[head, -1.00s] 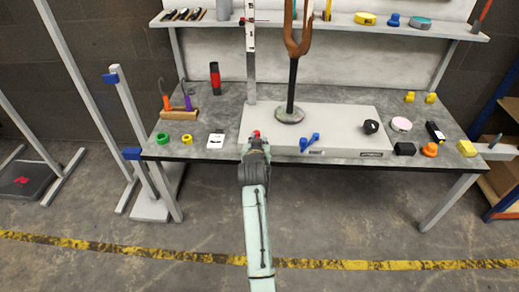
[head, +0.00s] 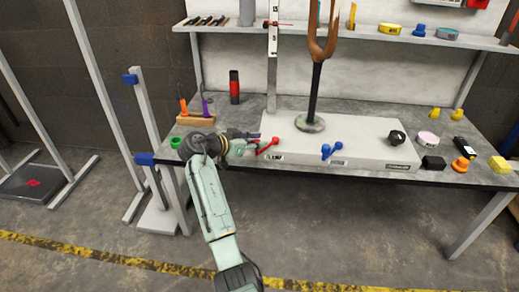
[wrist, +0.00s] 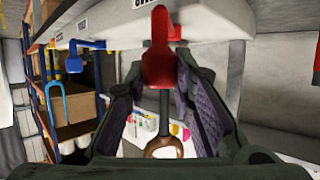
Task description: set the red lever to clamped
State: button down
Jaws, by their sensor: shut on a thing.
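The red lever (head: 267,146) is on the front left of the white base (head: 355,141), its visible part slanting up to the right. My gripper (head: 246,147) comes in from the left and meets the lever's near end.
A blue lever (head: 329,152) sits to the right on the same base front. A brown fork-shaped frame (head: 321,36) stands on the base. Floor before the bench is clear.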

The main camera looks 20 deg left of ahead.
jog(key=shift+w+a+m+h, duration=0.15)
jog(key=shift+a+m+h, duration=0.1)
jog(key=shift+m+h, duration=0.05)
dwell(0.4)
jog(key=c, duration=1.3)
grip_release()
jog(key=shift+c, duration=0.2)
jog(key=v, duration=1.2)
jog(key=shift+r, duration=0.2)
jog(key=shift+w, duration=0.1)
